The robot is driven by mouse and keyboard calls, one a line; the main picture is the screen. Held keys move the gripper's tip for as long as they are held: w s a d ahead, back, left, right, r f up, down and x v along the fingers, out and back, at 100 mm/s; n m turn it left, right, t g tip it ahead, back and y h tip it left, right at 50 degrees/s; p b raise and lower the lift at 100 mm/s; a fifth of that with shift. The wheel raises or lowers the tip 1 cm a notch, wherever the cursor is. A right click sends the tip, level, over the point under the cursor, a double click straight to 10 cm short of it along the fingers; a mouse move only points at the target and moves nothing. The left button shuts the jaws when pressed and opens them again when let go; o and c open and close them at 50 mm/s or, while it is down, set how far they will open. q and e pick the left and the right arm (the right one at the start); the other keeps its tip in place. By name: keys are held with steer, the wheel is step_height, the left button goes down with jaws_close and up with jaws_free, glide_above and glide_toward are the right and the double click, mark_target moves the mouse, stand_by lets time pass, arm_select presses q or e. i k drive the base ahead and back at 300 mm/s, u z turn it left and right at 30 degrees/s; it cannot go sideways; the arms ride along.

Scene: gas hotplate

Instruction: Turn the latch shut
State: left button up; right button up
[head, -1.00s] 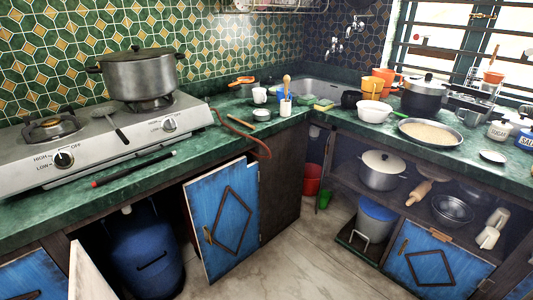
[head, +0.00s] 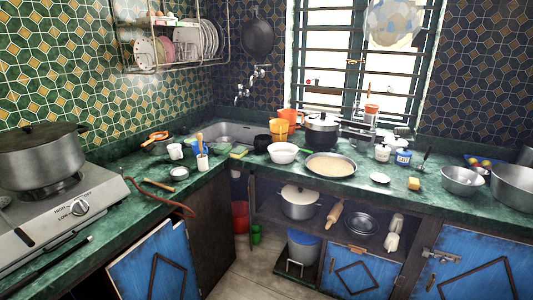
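A metal latch (head: 440,256) sits at the top left of the blue cabinet door (head: 470,279) at the right, near the dark post. It is small, and I cannot tell whether it is shut. A small brown piece (head: 357,249) sits at the top edge of another blue door (head: 362,276) to its left; I cannot tell whether it is a latch too. A third blue door (head: 155,265) at the lower left stands open. Neither of my grippers is in view.
The green counter (head: 450,208) runs along both walls. It carries a gas hotplate (head: 60,215) with a pot (head: 42,155), a pan of grain (head: 330,165) and several bowls. A shelf with a lidded pot (head: 299,203) lies below.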

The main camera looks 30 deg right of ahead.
mark_target(355, 249)
steer(key=z, duration=1.7)
